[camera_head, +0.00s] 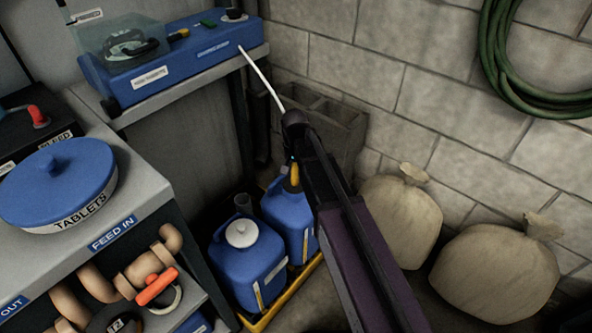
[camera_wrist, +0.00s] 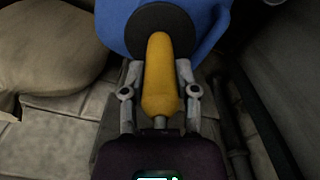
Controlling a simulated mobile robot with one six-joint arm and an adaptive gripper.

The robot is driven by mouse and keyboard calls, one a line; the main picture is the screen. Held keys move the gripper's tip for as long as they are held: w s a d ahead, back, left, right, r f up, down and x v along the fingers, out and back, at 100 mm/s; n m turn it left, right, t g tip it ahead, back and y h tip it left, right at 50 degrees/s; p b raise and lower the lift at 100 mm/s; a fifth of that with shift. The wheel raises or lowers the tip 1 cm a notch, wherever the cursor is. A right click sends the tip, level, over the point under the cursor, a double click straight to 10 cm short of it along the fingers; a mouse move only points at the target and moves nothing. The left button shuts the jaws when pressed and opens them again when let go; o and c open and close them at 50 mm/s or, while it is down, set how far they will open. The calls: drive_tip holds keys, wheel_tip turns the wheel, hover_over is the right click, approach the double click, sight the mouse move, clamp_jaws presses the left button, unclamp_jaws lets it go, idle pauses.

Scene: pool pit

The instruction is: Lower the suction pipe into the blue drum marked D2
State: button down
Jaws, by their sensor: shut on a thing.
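Two blue drums stand side by side low in the middle of the head view. The near left drum (camera_head: 247,262) has a white cap. The right drum (camera_head: 287,213) is partly behind my arm. No D2 mark is readable on either. My gripper (camera_wrist: 157,72) is shut on a yellow grip, taken as the suction pipe's top (camera_wrist: 161,75); it also shows above the right drum (camera_head: 295,174). In the wrist view, the yellow piece overlaps a dark round part on a blue drum (camera_wrist: 204,14). The pipe's lower end is hidden, so its depth is unclear.
The drums stand in a yellow-edged tray (camera_head: 312,268). A white tube (camera_head: 262,76) runs from a blue pump box (camera_head: 165,72) towards my arm. A shelf with a tablets tub (camera_head: 57,180) is left; grey blocks (camera_head: 335,128) are behind; sacks (camera_head: 402,212) are right.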

drive_tip(key=shift+c, duration=1.5)
unclamp_jaws()
drive_tip(key=shift+f, duration=0.1)
drive_tip(key=shift+s, duration=0.1)
